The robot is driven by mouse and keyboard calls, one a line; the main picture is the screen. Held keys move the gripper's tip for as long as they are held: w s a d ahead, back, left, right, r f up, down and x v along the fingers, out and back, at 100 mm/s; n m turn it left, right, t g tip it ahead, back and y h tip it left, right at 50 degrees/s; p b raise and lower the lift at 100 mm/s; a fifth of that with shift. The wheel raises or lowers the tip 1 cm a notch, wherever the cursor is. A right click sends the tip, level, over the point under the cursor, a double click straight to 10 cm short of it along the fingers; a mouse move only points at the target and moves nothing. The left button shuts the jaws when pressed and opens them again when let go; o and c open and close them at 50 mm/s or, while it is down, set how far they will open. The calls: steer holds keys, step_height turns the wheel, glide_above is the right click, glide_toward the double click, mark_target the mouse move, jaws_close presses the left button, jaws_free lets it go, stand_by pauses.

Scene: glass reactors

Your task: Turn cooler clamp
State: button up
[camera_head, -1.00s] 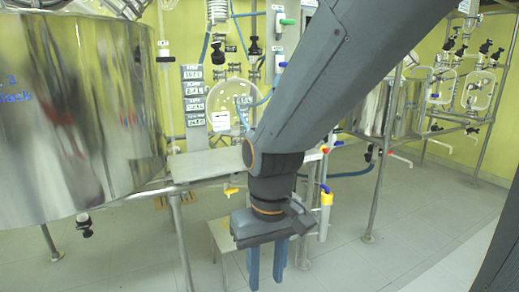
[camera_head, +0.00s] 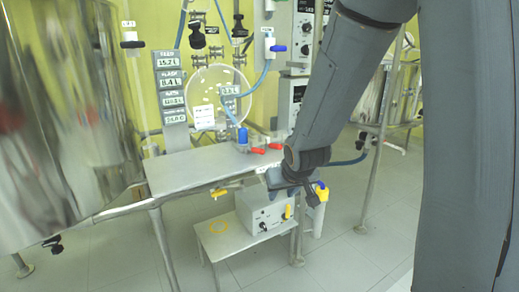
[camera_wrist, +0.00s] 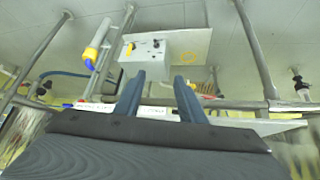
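I cannot tell for sure which fitting is the cooler clamp. A yellow fitting with a blue handle (camera_head: 318,192) sits on a pipe right of the steel table (camera_head: 165,180); it also shows in the wrist view (camera_wrist: 92,55). A small yellow handle (camera_head: 219,193) hangs under the table. My gripper (camera_wrist: 160,78) is open and empty, its two blue fingers apart. In the head view my gripper (camera_head: 290,182) is by the table's right end, close to the blue-handled fitting, with its fingertips mostly hidden.
A white control box (camera_head: 262,217) with knobs stands on a low stool (camera_head: 225,242). Red handles (camera_head: 258,150) and a blue one (camera_head: 242,136) sit at the table's back. A large steel vessel (camera_head: 50,130) fills the left. Floor is free in front.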

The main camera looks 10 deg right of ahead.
mark_target(259, 151)
steer(key=w+t+y, duration=0.1)
steer(key=w+t, duration=0.1)
steer(key=w, duration=0.3)
steer(key=w+r+t+y+p, duration=0.1)
steer(key=w+t, duration=0.2)
steer(key=w, duration=0.2)
steer(key=w+r+t+y+p, duration=0.1)
steer(key=w+t, duration=0.2)
steer(key=w, duration=0.2)
steer(key=shift+w+d+n+y, duration=0.15)
steer(key=shift+d+n+y, duration=0.1)
steer(key=shift+n+y, duration=0.15)
steer(key=shift+w+a+r+t+y+p, duration=0.15)
steer(key=shift+w+a+t+y+p, duration=0.2)
steer(key=shift+w, duration=0.95)
steer(key=shift+w+a+r+t+y+p, duration=0.15)
steer(key=shift+w+a+t, duration=0.3)
steer(key=shift+w, duration=0.85)
steer(key=shift+w+a+r+t+y+p, duration=0.2)
steer(key=shift+w+a+t, duration=0.15)
steer(key=shift+w, duration=0.95)
jaws_close()
